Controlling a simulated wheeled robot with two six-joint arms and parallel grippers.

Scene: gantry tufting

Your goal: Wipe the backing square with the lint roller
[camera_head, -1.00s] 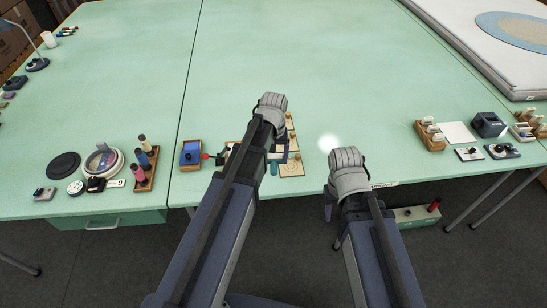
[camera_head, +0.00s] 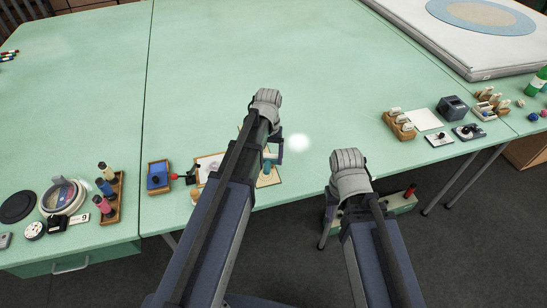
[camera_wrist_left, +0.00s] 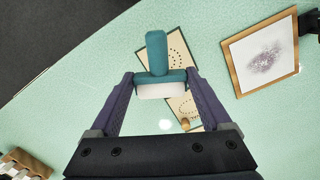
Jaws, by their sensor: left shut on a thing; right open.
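My left gripper (camera_wrist_left: 160,76) is shut on the lint roller (camera_wrist_left: 157,52), which has a teal handle and a white roller; its teal part also shows in the head view (camera_head: 267,167). The roller appears held above the table. A wood-edged square with a grey smudge (camera_wrist_left: 264,55), probably the backing square, lies to the right of the roller in the left wrist view. In the head view it is partly hidden behind my left arm (camera_head: 207,162). My right gripper (camera_head: 330,204) is open, mostly hidden by its own arm near the table's front edge.
Tan cards with dotted rings (camera_wrist_left: 181,47) lie under the roller. A blue-filled wooden tray (camera_head: 158,177) and a spool rack (camera_head: 107,196) stand left. A wooden block rack (camera_head: 399,124) and a dark box (camera_head: 452,107) stand right. The green table's middle (camera_head: 250,50) is clear.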

